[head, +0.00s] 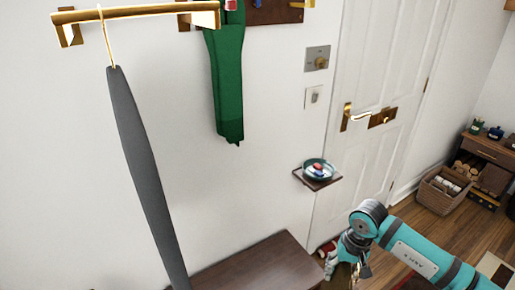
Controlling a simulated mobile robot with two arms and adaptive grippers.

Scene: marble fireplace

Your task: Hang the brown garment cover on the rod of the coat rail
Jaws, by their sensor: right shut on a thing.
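The coat rail's brass rod (140,12) is fixed to the white wall at the upper left. A dark grey garment cover (145,170) hangs from it by a gold hook, near the rod's left part. My right gripper (356,268) is at the bottom edge, low and far right of the rod, partly cut off. It is shut on a thin gold hook, with a brown patch (341,277) beside it that looks like the brown garment cover. Most of that cover is out of view. My left gripper is not in view.
A green garment (226,85) hangs right of the rod. A small shelf with a dish (318,170) juts from the wall between rail and gripper. A dark wooden bench top (255,268) lies below. A white door (375,100) stands at right. The rod's right part is bare.

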